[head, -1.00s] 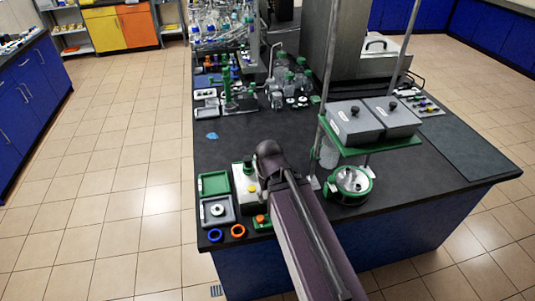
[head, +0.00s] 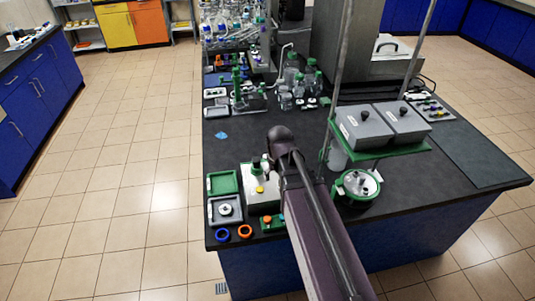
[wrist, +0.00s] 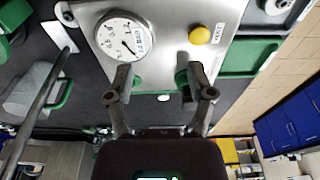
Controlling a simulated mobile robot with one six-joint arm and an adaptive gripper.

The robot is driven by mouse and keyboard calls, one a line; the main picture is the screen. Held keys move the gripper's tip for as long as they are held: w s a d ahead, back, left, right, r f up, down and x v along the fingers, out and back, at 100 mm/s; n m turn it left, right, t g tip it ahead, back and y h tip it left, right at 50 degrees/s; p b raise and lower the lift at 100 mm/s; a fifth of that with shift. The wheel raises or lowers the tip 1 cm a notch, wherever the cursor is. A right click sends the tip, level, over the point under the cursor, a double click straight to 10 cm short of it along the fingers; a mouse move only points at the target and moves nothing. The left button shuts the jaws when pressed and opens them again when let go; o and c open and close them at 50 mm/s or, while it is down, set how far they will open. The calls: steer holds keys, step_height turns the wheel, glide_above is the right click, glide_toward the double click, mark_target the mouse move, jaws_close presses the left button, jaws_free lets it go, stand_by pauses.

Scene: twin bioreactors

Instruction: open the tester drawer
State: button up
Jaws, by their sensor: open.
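The tester is a pale metal box (head: 262,192) near the left front of the dark bench, with a yellow button on top. In the wrist view its metal face (wrist: 165,35) shows a round dial gauge (wrist: 122,37) and the yellow button (wrist: 199,35). My gripper (wrist: 160,80) is open, its two fingers apart at the tester's edge. Small green parts show beside both fingertips; I cannot tell whether they belong to a drawer handle or the fingers. Nothing is visibly held. In the head view my arm's end hides the gripper. I cannot make out the drawer front.
A green tray (head: 223,176) and a grey tray (head: 211,221) lie left of the tester. Blue (head: 222,234) and orange (head: 244,231) rings lie in front. A green-based stand with grey boxes (head: 402,117) is to the right. Bottles (head: 290,68) crowd the back.

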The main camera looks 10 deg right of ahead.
mark_target(266, 156)
steer(key=w+r+t+p, duration=0.2)
steer(key=w+r+t, duration=0.1)
steer(key=w, duration=1.1)
steer(key=shift+r, duration=0.4)
steer(key=shift+w+d+f, duration=0.1)
steer(key=b+x, duration=1.2)
steer(key=x, duration=0.1)
steer(key=shift+f+b, duration=0.3)
steer(key=shift+b, duration=0.05)
steer(key=shift+c, duration=0.2)
steer(key=shift+w, duration=0.1)
jaws_close()
